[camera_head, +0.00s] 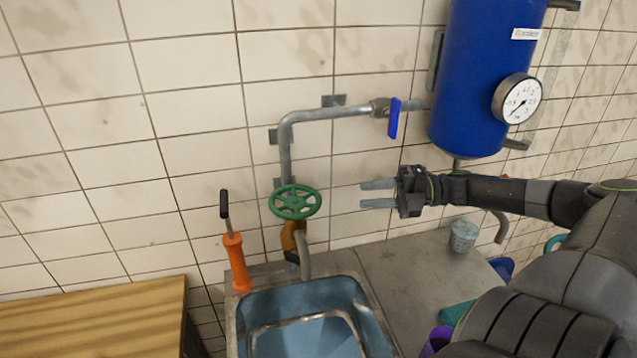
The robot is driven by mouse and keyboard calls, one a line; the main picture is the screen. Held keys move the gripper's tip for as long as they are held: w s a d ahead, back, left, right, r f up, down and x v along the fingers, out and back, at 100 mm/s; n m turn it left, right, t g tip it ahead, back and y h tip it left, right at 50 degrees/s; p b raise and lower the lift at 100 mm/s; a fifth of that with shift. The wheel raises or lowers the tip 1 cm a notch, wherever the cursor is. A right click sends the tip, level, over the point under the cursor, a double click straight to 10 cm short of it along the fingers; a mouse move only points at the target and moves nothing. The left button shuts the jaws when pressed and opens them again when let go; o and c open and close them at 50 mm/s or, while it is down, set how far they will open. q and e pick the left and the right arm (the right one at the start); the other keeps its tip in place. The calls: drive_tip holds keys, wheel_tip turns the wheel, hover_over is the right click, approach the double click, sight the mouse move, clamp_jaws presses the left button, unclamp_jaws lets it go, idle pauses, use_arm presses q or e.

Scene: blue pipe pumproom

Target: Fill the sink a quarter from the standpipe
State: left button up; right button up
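The metal sink (240,325) stands at the bottom centre. Its basin looks blue inside, and I cannot tell the water level. The standpipe (285,160) runs down the tiled wall to a green handwheel (295,202). Below the wheel is a brass body (292,237) with a grey spout (303,258) pointing down over the sink's back edge. A blue lever valve (394,118) sits on the pipe above. My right gripper (378,194) is open and empty, to the right of the handwheel and apart from it, its fingers pointing left. My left gripper is not in view.
An orange hand pump (237,262) with a black handle stands at the sink's back left corner. A blue tank (485,75) with a pressure gauge (517,98) hangs upper right. A cup (463,236) stands on the grey counter (400,275). A wooden table (95,315) is lower left.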

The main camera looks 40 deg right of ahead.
sight(318, 196)
drive_tip(key=shift+p+x, duration=0.35)
drive_tip(key=shift+x, duration=5.6)
drive_tip(key=shift+d+f, duration=0.1)
drive_tip(key=shift+f, duration=0.05)
clamp_jaws()
